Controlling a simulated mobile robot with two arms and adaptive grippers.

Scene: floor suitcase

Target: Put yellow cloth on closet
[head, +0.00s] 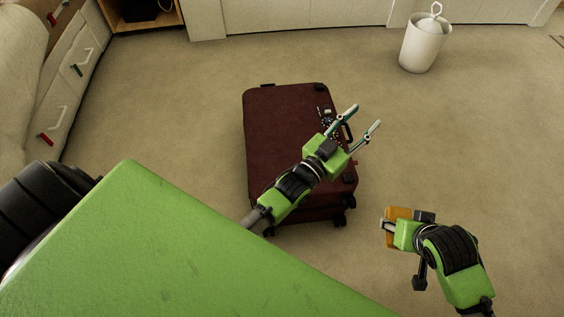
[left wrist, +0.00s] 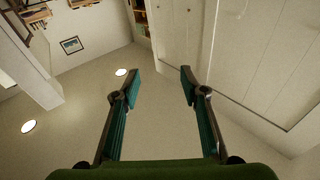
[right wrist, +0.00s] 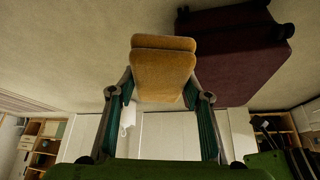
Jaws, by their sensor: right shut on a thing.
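My right gripper (head: 388,228) is low at the right of the head view, shut on the folded yellow cloth (head: 403,212). In the right wrist view the yellow cloth (right wrist: 163,72) sits between the two fingers and sticks out past their tips. My left gripper (head: 363,117) is open and empty, above the suitcase in the head view. The left wrist view also shows its fingers (left wrist: 157,78) apart with nothing between them. Pale closet doors (head: 290,14) run along the back wall; pale panelled doors (right wrist: 168,135) also show, upside down, in the right wrist view.
A dark red suitcase (head: 280,130) lies on the carpet in the middle, left of the cloth. A white lidded bin (head: 425,46) stands at the back right. Drawers with handles (head: 75,70) stand at the left. The carpet between suitcase and bin is clear.

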